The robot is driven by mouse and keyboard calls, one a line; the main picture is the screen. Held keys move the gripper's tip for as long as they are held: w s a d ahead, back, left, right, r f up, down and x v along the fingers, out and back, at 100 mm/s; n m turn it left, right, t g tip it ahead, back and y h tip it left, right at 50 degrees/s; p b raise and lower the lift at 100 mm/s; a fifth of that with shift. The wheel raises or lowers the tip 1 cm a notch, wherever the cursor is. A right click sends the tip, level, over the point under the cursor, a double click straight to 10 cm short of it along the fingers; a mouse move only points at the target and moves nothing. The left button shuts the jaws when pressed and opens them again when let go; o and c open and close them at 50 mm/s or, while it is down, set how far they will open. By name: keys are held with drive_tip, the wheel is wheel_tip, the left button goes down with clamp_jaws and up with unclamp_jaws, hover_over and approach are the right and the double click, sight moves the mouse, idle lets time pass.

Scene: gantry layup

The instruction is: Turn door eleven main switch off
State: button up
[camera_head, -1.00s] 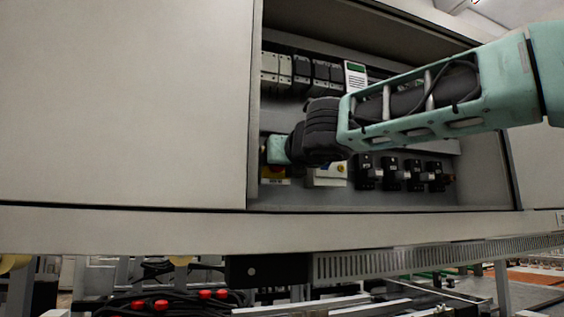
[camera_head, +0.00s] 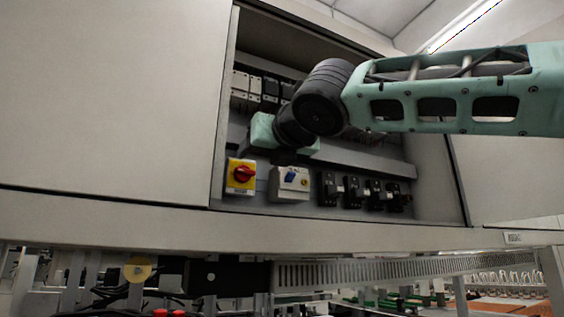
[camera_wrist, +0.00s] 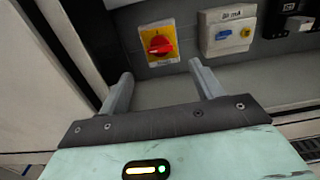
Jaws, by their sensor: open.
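The main switch, a red rotary knob on a yellow plate (camera_head: 241,176), sits at the lower left inside the open cabinet. In the wrist view the red knob (camera_wrist: 160,45) lies beyond my fingertips, with its grip tilted slightly from horizontal. My gripper (camera_wrist: 161,80) is open and empty, its two fingers spread below the switch in that view, apart from it.
The cabinet's left door panel (camera_head: 110,100) edges the opening close to the switch. A shelf ledge (camera_head: 365,159) runs above the switch row.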

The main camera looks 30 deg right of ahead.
drive_tip(key=s+b, duration=0.7)
drive_tip(key=b, duration=0.1)
drive_tip(key=shift+s+f, duration=0.15)
drive_tip(key=shift+f, duration=0.05)
